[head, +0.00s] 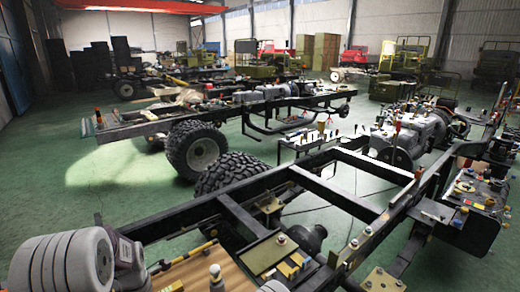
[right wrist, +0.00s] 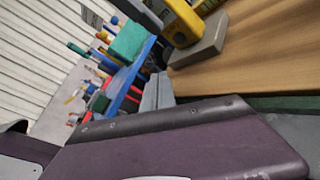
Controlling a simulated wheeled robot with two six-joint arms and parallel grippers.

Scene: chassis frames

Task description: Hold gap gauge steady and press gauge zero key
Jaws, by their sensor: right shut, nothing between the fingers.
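No thing stands out clearly as the gap gauge, and no zero key can be made out. In the head view, a yellow and black tool (head: 190,257) lies on a brown board (head: 205,275) at the lower left. In the right wrist view, a yellow part on a grey block (right wrist: 203,42) rests on a tan surface (right wrist: 255,60); I cannot tell what it is. My right gripper (right wrist: 175,145) shows as a purple and dark body across the bottom of that view, shut and empty. My left arm enters the head view at the lower left; its fingers do not show.
A black chassis frame (head: 345,190) with crossbars fills the front. A second frame with large tyres (head: 197,150) stands behind it. A blue tray (right wrist: 125,85) with a green block (right wrist: 130,40) and several tools shows in the wrist view. Open green floor (head: 110,185) lies left.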

